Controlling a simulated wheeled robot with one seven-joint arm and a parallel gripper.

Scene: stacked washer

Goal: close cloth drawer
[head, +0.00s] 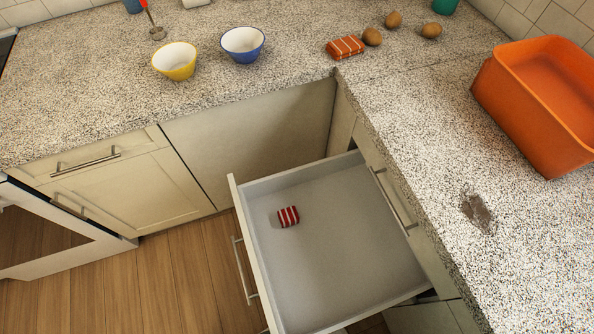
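The cloth drawer (355,255) is pulled out from under the right-hand counter and stands wide open. Its inside is white and its front panel (243,250), with a metal bar handle (244,270), faces left. A small red cloth with white stripes (288,217) lies on the drawer floor near the front panel. The lower end of the drawer front runs off the bottom edge of the picture. My gripper is not in view.
A closed drawer with a bar handle (393,200) sits above the open one. The counter (420,110) holds an orange bin (540,105), a yellow bowl (175,61), a blue bowl (242,44), a folded orange striped cloth (345,47) and several brown round items. Wooden floor (190,270) is free left of the drawer.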

